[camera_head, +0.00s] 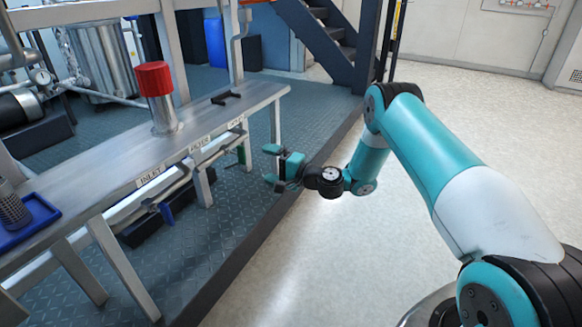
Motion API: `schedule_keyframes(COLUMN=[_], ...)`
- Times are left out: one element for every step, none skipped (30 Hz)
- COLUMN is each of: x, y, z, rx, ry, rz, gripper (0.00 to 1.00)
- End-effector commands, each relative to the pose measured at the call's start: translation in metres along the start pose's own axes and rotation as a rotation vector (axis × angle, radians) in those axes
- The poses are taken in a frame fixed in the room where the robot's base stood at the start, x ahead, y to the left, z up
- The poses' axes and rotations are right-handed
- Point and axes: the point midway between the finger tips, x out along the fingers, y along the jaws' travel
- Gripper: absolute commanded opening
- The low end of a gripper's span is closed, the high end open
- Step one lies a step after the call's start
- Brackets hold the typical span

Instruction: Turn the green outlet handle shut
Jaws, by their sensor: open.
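The green outlet handle (241,155) is small in this view. It hangs below the front edge of the metal bench (110,168), near the bench's right end, on the pipe that runs along under the top. My gripper (269,164) is open and empty, just right of the green handle in the picture. Its fingers point left toward the bench, with a visible gap to the handle. The handle's exact angle is too small to tell.
A blue handle (166,213) hangs lower left, below the INLET label (150,175). A red-capped cylinder (155,95), a black tool (225,97) and a blue tray (40,213) are on the bench. Bench legs stand below. The pale floor (310,250) right of the dark platform edge is clear.

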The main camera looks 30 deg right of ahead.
Motion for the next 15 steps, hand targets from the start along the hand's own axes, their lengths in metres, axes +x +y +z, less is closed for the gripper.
schedule_keyframes(x=[-0.014,-0.018,-0.017,-0.017,-0.018,-0.02,-0.021,-0.023,-0.025,-0.026,-0.028,-0.03,-0.031,-0.033,-0.035], y=[0.004,0.005,0.009,0.009,0.009,0.009,0.008,0.009,0.008,0.008,0.008,0.008,0.008,0.008,0.008], z=[-0.002,-0.002,-0.002,-0.002,-0.003,-0.003,-0.004,-0.004,-0.005,-0.005,-0.005,-0.004,-0.004,-0.004,-0.003], rx=[0.004,0.0,-0.004,-0.005,-0.004,-0.005,-0.005,-0.005,-0.005,-0.004,-0.005,-0.003,-0.004,-0.004,-0.004], ry=[0.005,0.004,0.001,0.0,0.0,0.0,0.0,0.0,0.001,0.001,0.002,0.002,0.001,0.001,0.001], rz=[0.001,-0.002,-0.003,-0.004,-0.004,-0.004,-0.004,-0.004,-0.004,-0.004,-0.005,-0.004,-0.004,-0.004,-0.003], gripper=[0.94,0.94,0.94,0.94,0.94,0.94,0.94,0.94,0.94,0.94,0.94,0.94,0.94,0.94,0.94])
